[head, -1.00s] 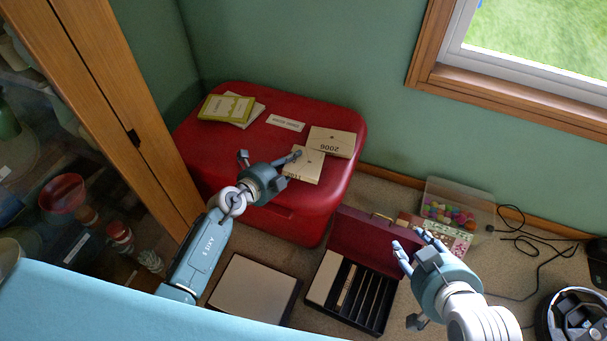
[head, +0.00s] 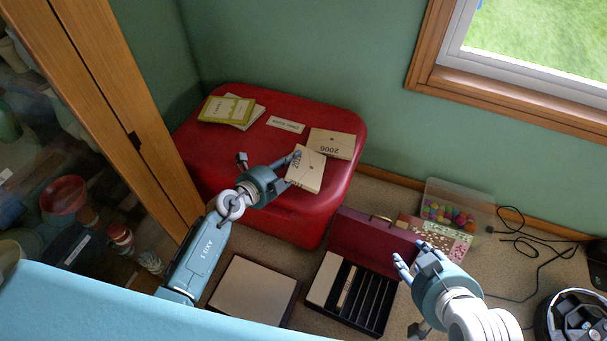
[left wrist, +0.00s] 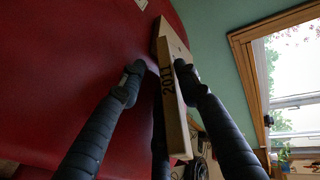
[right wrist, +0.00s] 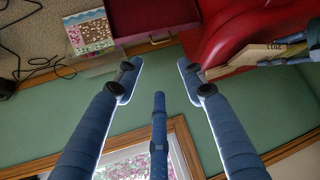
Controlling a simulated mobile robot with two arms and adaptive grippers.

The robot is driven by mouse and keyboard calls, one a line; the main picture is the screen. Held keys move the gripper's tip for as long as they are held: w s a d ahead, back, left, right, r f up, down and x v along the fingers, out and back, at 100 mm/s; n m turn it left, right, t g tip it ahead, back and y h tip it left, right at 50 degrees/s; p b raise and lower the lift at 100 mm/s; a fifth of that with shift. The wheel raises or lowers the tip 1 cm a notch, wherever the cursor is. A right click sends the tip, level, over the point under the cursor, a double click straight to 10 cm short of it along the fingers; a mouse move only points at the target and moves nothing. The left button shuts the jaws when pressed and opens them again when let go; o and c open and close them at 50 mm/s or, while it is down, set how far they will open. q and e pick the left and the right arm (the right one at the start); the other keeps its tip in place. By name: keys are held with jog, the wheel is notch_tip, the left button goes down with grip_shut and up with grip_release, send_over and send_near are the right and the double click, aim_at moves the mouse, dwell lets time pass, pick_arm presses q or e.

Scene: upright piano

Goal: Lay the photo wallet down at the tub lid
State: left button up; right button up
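The cream photo wallet marked 2011 (head: 307,173) is tilted up at the near right part of the red tub lid (head: 225,150). My left gripper (head: 282,168) has its fingers around the wallet's left end; in the left wrist view the wallet (left wrist: 173,88) stands edge-on between the fingers. Whether its lower edge touches the lid is unclear. The wallet also shows in the right wrist view (right wrist: 255,54), at the left gripper's fingers. My right gripper (head: 409,288) is open and empty, right of the maroon case.
Another wallet marked 2006 (head: 333,143), a small label card (head: 286,125) and green and white booklets (head: 226,109) lie on the lid. An open maroon case (head: 372,243) with slots, a flat box (head: 254,290) and a clear bin (head: 456,205) stand on the floor. The lid's left-middle is bare.

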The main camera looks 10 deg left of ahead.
pick_arm(q)
jog(key=shift+p+v, duration=0.75)
jog(key=shift+v, duration=0.35)
jog(key=p+v, duration=0.2)
jog(key=v, duration=0.1)
jog(key=shift+r, duration=0.15)
jog(key=shift+s+a+r, duration=0.15)
jog(key=shift+s+a, duration=0.1)
jog(key=shift+s, duration=0.2)
jog(key=shift+s+a+r+p, duration=0.15)
jog(key=shift+s+a+p, duration=0.05)
jog(key=shift+s+p, duration=0.3)
pick_arm(e)
jog(key=s+d+f+g, duration=0.1)
jog(key=s+f+g, duration=0.1)
jog(key=s, duration=0.2)
jog(key=s+d+f+g+h, duration=0.1)
jog(key=s+d+f+g, duration=0.1)
jog(key=s, duration=0.3)
jog(key=shift+s+f+g, duration=0.2)
jog(key=shift+s+g, duration=0.1)
jog(key=shift+g, duration=0.2)
